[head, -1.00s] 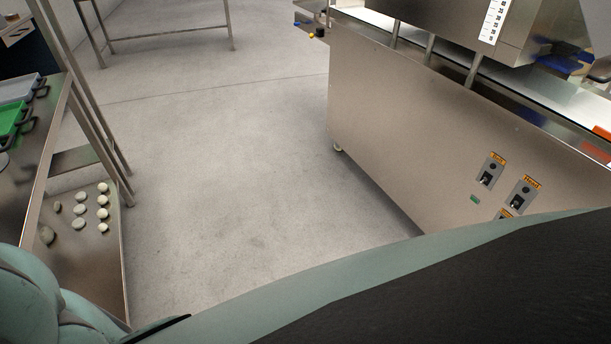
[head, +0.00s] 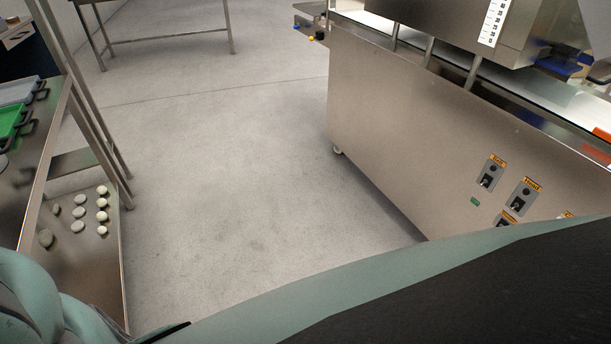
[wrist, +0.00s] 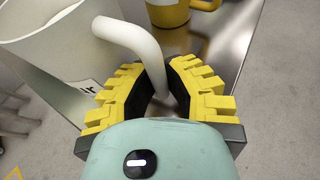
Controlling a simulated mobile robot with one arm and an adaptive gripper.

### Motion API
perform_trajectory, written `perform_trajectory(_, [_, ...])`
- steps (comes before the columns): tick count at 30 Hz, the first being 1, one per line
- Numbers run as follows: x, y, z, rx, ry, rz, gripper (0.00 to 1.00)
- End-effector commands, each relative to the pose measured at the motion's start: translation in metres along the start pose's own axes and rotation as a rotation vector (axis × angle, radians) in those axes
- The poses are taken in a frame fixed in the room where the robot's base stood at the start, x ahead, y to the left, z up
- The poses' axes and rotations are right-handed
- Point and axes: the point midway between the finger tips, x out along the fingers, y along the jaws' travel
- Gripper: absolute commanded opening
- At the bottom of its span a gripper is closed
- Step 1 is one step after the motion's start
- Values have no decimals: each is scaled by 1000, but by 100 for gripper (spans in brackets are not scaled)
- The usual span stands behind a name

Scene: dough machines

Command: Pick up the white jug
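The white jug (wrist: 62,50) fills the upper left of the wrist view, with its open rim at the top left and a dark-lettered label on its side. Its thick white handle curves right and down between my fingers. My gripper (wrist: 159,76) has yellow ribbed fingers with black pads, drawn in on both sides of the handle with their tips against it. The handle's lower end and the jug's base are hidden, so I cannot tell whether it stands clear of the surface. The jug is not in the head view.
A yellow mug (wrist: 167,16) stands beyond the jug on a steel surface (wrist: 229,38). In the head view, a steel machine (head: 410,125) stands right. At left, a rack (head: 90,245) holds several dough pieces, below a green tray (head: 9,122). Floor (head: 230,150) between them is clear.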

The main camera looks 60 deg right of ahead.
Motion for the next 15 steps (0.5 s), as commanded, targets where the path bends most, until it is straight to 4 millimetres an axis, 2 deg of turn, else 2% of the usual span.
perform_trajectory(15, [0,0,0,0,-1,1,0])
